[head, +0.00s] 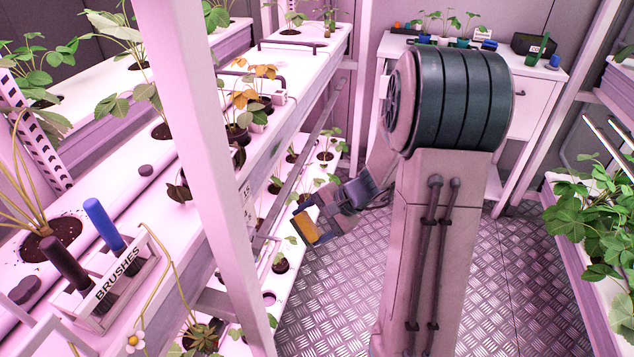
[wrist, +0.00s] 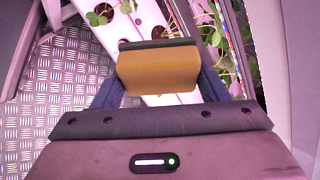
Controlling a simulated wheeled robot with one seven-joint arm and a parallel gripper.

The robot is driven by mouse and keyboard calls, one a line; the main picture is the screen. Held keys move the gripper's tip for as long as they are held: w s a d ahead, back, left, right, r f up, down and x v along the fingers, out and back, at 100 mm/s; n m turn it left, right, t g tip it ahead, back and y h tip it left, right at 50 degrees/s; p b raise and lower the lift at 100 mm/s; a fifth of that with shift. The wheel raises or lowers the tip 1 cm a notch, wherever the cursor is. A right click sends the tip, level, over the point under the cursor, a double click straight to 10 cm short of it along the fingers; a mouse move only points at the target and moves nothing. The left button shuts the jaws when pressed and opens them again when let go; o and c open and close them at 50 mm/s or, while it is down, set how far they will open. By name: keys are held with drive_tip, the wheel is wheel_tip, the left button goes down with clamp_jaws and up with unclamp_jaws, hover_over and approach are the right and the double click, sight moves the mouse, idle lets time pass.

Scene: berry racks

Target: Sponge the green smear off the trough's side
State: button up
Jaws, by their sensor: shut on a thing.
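My gripper (head: 322,214) is shut on a sponge (head: 304,228), held in the aisle beside the lower trough (head: 268,316). In the wrist view the sponge (wrist: 158,72) is a yellow-orange block with a dark layer along its far edge, between the two blue fingers. The upper white trough (head: 297,109) runs along the left rack above it. In the head view, part of the troughs' sides is hidden by the white rack post. I cannot tell whether the sponge touches the trough.
A white rack post (head: 212,150) stands between the camera and the troughs. A holder labelled BRUSHES (head: 118,276) sits on the near left shelf. Strawberry plants (head: 592,215) overhang the right rack. A white bench (head: 455,62) stands at the back. The metal floor (head: 340,300) is clear.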

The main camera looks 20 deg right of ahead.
sight(307, 214)
drive_tip(key=r+m+t+y+b, duration=0.1)
drive_tip(key=w+r+m+t+y+b, duration=0.1)
drive_tip(key=m+t, duration=0.1)
drive_tip(key=w+r+m+t+y, duration=0.1)
drive_tip(key=r, duration=0.1)
drive_tip(key=shift+a+y+b, duration=0.3)
drive_tip(key=shift+b, duration=0.1)
wheel_tip(307, 214, up, 7)
drive_tip(key=w+d+m+t+b, duration=0.2)
drive_tip(key=d+m+t, duration=0.15)
drive_tip(key=t, duration=0.25)
drive_tip(key=w+a+r+p, duration=0.1)
drive_tip(key=w+a, duration=0.2)
drive_tip(key=a, duration=0.2)
drive_tip(key=shift+w+g+p, duration=0.2)
drive_tip(key=shift+g+p, duration=0.1)
drive_tip(key=shift+p, duration=0.05)
drive_tip(key=shift+w+a+r+m, duration=0.1)
drive_tip(key=shift+w+a+m, duration=0.2)
drive_tip(key=shift+a, duration=0.25)
drive_tip(key=shift+w+d+b, duration=0.35)
drive_tip(key=shift+w+d, duration=0.55)
drive_tip(key=shift+w, duration=0.5)
drive_tip(key=shift+w+d+b, duration=0.3)
drive_tip(key=shift+w+d, duration=0.65)
drive_tip(key=shift+w, duration=0.45)
drive_tip(key=shift+w+d+b, duration=0.35)
drive_tip(key=shift+w+d, duration=0.55)
drive_tip(key=shift+w, duration=0.5)
